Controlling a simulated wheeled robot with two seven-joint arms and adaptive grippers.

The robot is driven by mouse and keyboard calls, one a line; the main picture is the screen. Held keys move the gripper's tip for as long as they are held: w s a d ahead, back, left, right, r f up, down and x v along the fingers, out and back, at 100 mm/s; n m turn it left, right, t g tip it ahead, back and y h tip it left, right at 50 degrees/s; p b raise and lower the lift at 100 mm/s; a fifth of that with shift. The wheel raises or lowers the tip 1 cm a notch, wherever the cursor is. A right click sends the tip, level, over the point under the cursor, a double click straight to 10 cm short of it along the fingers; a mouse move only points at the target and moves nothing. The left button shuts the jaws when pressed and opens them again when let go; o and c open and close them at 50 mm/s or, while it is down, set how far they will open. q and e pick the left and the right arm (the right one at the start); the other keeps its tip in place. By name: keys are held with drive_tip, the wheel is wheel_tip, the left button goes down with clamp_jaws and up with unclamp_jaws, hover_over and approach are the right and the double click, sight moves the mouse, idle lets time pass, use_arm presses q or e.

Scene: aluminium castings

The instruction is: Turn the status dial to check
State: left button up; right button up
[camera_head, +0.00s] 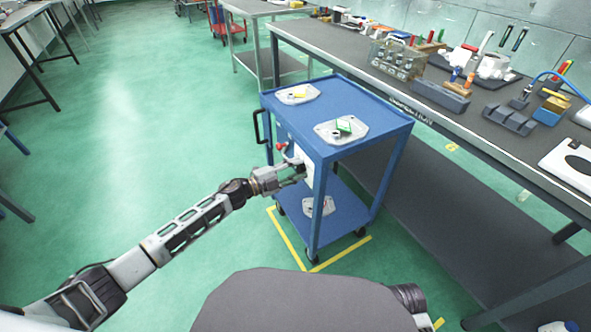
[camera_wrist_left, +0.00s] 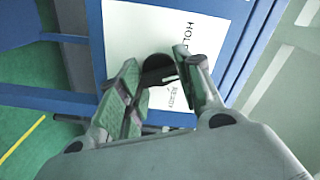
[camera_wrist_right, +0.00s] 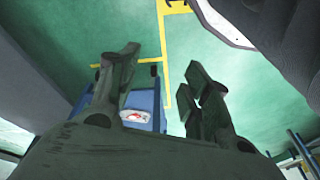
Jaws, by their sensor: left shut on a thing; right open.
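The blue cart (camera_head: 329,113) stands in the middle of the head view. A white label plate (camera_head: 304,160) is on its near side, mostly behind my left gripper (camera_head: 291,172). In the left wrist view the plate (camera_wrist_left: 125,35) carries the inverted word HOLD and smaller print that I cannot read surely. A dark round status dial (camera_wrist_left: 157,66) sits on it, partly hidden by the fingers. My left gripper (camera_wrist_left: 156,80) is shut on the dial. Which mark the dial points at cannot be told. My right gripper (camera_wrist_right: 165,65) is open and empty, above the floor.
Castings lie on the cart's top, one with a green piece (camera_head: 343,127), one with a yellow piece (camera_head: 297,94). Another casting (camera_head: 319,206) is on the lower shelf. A long workbench (camera_head: 400,92) with parts stands at right. Green floor at left is clear.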

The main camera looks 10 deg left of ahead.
use_arm(q)
drive_tip(key=shift+f+m, duration=0.1)
drive_tip(key=shift+m, duration=0.4)
drive_tip(key=m, duration=0.2)
drive_tip(key=shift+m+b, duration=0.35)
drive_tip(key=shift+m, duration=0.55)
use_arm(e)
drive_tip(key=shift+w+a+r, duration=0.1)
drive_tip(key=shift+a+r, duration=0.1)
drive_tip(key=shift+r, duration=0.7)
use_arm(q)
drive_tip(key=o, duration=0.9)
drive_tip(key=shift+c, duration=0.2)
drive_tip(key=shift+o, duration=0.9)
use_arm(e)
drive_tip(key=shift+w+r+t, duration=0.1)
drive_tip(key=shift+w+t, duration=0.15)
drive_tip(key=shift+t, duration=0.05)
